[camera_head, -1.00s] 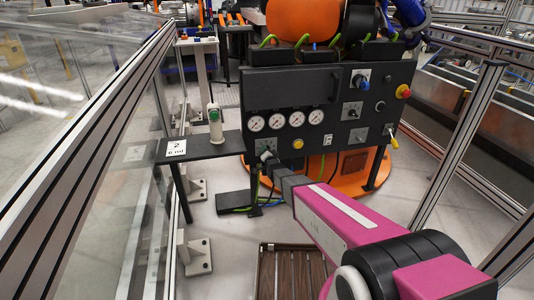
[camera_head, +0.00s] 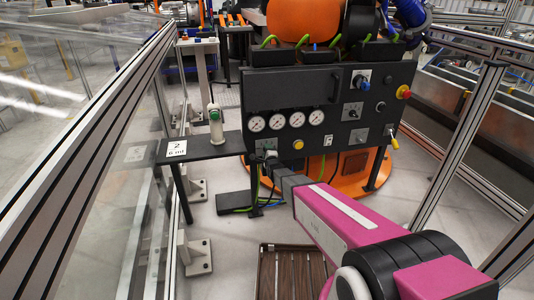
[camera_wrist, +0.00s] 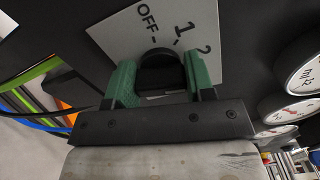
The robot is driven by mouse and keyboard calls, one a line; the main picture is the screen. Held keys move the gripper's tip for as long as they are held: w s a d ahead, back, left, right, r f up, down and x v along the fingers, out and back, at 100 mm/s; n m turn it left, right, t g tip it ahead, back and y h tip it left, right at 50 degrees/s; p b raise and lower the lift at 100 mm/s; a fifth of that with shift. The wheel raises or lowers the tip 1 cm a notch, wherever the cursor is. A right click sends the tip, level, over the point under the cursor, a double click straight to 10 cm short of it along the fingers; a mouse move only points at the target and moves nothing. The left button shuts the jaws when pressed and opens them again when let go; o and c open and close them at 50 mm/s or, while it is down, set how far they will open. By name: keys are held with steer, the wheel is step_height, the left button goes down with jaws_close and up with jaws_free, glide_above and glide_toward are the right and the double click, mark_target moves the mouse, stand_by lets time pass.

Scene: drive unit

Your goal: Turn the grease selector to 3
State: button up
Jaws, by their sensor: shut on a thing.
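The selector is a black knob (camera_wrist: 160,68) on a light plate (camera_wrist: 112,36) marked OFF, 1 and 2 in the wrist view. No 3 shows in that view. My gripper (camera_wrist: 160,85) has its two green fingers on either side of the knob and is shut on it. The knob's pointer is hidden, so its setting cannot be read. In the head view my gripper (camera_head: 268,155) is at the lower left of the dark control panel (camera_head: 290,88), and covers most of the knob there.
A side shelf (camera_head: 205,150) holds a white-and-green bottle (camera_head: 215,125) and a card (camera_head: 176,148) reading "2, 6 ml". Glass fencing stands left.

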steer(key=m, duration=0.5)
steer(key=shift+m, duration=0.3)
stand_by(0.4)
steer(key=o, duration=0.9)
steer(key=v, duration=1.1)
steer(key=shift+r, duration=0.1)
